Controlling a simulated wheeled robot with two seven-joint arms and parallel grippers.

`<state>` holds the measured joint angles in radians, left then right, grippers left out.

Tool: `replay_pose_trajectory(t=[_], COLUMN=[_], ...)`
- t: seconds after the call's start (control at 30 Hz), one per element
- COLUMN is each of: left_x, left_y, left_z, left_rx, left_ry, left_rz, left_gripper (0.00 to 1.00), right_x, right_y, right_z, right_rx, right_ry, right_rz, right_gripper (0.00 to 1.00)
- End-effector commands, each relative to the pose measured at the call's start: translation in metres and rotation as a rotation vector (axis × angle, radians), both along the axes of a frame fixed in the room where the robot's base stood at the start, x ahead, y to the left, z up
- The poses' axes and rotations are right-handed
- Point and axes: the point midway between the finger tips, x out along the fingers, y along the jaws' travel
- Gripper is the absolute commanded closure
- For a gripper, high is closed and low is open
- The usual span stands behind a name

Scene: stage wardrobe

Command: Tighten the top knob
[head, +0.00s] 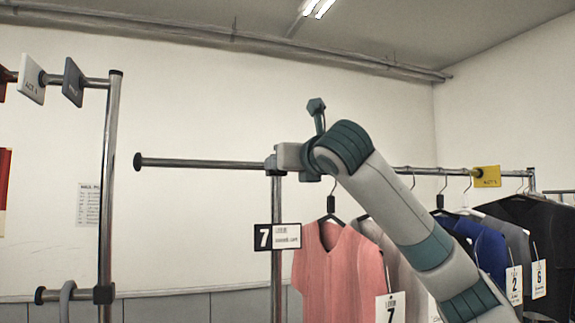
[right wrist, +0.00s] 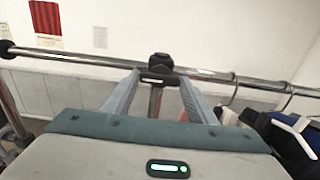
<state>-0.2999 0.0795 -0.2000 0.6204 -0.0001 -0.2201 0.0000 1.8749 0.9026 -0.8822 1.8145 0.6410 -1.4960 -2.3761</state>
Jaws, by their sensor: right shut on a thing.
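The dark top knob (right wrist: 160,60) sits where the rack's upright post meets the horizontal rail. In the head view this joint (head: 270,164) is partly covered by my right gripper (head: 280,160). My right gripper (right wrist: 158,77) reaches the knob from the right in the head view, and its two fingers are closed on it in the right wrist view. The chrome rail (head: 200,163) runs left from the joint to a dark end cap. My left gripper is not in view.
A pink garment (head: 336,262) and several others hang on the rail right of the post. A "7" sign (head: 277,237) is on the post below the joint. Another chrome rack (head: 109,190) stands at left, with free space between.

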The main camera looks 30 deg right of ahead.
Motion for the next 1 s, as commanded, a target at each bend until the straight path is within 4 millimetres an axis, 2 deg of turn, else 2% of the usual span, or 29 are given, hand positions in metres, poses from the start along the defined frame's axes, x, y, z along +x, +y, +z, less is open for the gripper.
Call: replay_pose_trajectory(t=[0.27, 0.47, 1.0], left_x=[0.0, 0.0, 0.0], left_y=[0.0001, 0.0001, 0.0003], left_z=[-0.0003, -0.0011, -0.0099], left_rx=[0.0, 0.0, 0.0], left_ry=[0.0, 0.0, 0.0], left_rz=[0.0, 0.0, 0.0], left_gripper=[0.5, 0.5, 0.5], right_x=[0.0, -0.0002, 0.0001], right_y=[0.0, -0.0001, -0.0002], right_z=[0.0, 0.0005, -0.0004], right_rx=[0.044, 0.138, 0.596], right_ry=[-0.01, -0.034, -0.145], right_rz=[-0.001, -0.001, -0.001], right_gripper=[0.71, 0.71, 0.71])
